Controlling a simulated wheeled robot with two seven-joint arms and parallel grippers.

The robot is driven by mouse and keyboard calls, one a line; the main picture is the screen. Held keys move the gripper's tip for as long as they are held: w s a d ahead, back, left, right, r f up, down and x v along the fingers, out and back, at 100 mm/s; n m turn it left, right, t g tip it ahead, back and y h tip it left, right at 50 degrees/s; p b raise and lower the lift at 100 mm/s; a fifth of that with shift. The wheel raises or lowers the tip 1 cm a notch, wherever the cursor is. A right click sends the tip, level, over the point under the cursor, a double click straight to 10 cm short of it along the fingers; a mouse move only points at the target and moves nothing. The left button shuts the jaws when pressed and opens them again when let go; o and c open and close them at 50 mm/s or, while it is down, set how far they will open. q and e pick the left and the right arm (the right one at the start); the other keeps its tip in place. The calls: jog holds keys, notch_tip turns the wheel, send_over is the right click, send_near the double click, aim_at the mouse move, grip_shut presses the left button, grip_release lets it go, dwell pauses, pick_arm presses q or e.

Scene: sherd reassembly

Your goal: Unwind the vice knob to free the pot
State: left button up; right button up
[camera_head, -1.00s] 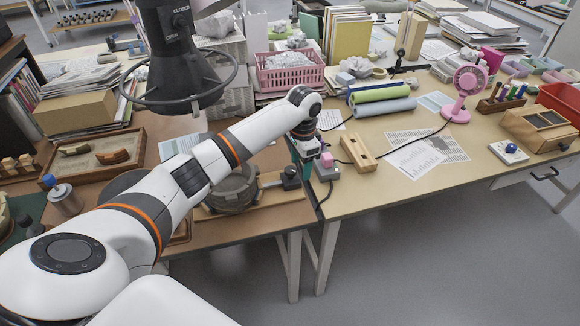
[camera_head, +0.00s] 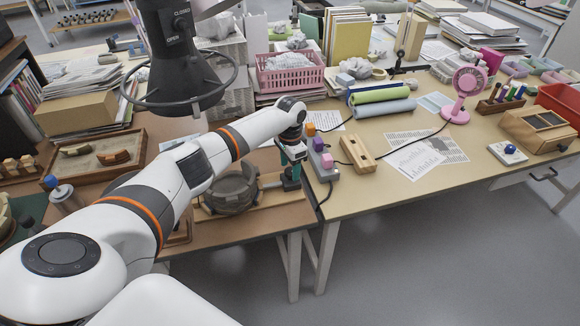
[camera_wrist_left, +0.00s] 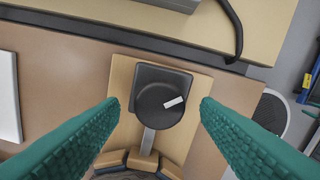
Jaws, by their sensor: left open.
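The vice knob (camera_wrist_left: 150,108) is a dark round knob with a white mark, in front of a dark block on the wooden vice board (camera_wrist_left: 198,92). My left gripper (camera_wrist_left: 160,105) is open, with one green finger on each side of the knob and a visible gap to both. In the head view my left gripper (camera_head: 291,165) points down over the right end of the vice board (camera_head: 268,181) and mostly hides the knob. The grey-brown round pot (camera_head: 232,192) sits on the board to its left, partly behind my arm. Curved brown jaw pieces (camera_wrist_left: 142,160) show at the wrist view's bottom edge.
A grey strip with coloured blocks (camera_head: 322,160) stands close right of the gripper, with a black cable (camera_wrist_left: 236,30) beside it. A wooden block (camera_head: 356,153) lies further right. A dark lamp-like fixture (camera_head: 178,80) hangs at upper left.

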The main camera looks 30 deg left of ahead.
pick_arm(q)
jog(key=shift+f, duration=0.45)
jog(key=shift+c, duration=0.4)
jog(key=c, duration=0.9)
jog(key=shift+r, duration=0.1)
